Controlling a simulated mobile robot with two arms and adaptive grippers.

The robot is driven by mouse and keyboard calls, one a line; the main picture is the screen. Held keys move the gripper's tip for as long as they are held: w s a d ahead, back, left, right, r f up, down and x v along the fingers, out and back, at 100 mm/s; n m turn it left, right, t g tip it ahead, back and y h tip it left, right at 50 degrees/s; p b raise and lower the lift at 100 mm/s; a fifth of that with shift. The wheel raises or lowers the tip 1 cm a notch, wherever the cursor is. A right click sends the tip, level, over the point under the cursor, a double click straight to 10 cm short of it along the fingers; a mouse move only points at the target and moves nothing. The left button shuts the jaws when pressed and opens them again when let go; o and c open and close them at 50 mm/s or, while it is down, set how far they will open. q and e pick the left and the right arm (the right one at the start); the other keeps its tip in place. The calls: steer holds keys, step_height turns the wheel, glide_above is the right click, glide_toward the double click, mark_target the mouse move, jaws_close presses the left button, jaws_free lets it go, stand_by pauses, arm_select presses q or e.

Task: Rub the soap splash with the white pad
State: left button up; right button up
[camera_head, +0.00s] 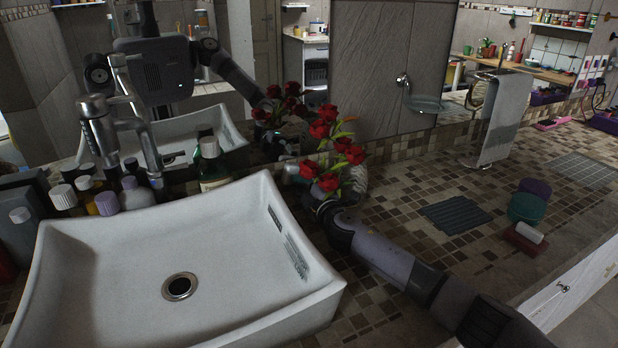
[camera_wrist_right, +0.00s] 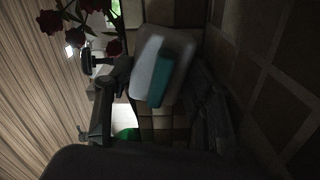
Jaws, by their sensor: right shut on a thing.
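My right arm reaches in from the lower right of the head view to the red roses. Its gripper (camera_head: 302,180) is beside the sink's right rim, partly hidden by the flowers. In the right wrist view, this gripper (camera_wrist_right: 158,85) is shut on a block with a white face, which I take as the white pad (camera_wrist_right: 147,68), and a teal side. Whether the pad touches the surface beyond it, I cannot tell. I cannot make out the soap splash in either view. My left gripper is not in view.
A white sink (camera_head: 110,262) fills the lower left, with bottles (camera_head: 137,193) behind it. Red roses (camera_head: 328,130) stand close to my right gripper. A grey towel (camera_head: 503,118) hangs on a stand. A dark ribbed mat (camera_head: 455,214) and a teal container (camera_head: 527,207) lie to the right.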

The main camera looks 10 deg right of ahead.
steer(key=shift+s+a, duration=0.15)
steer(key=shift+a, duration=0.6)
steer(key=shift+s, duration=0.1)
steer(key=shift+s+p, duration=0.35)
steer(key=s, duration=0.1)
steer(key=s+p, duration=0.1)
steer(key=s, duration=0.1)
steer(key=shift+s+d, duration=0.2)
steer(key=shift+d, duration=0.15)
steer(key=shift+s+d+f+p, duration=0.1)
steer(key=shift+s+p, duration=0.3)
steer(key=shift+s, duration=0.45)
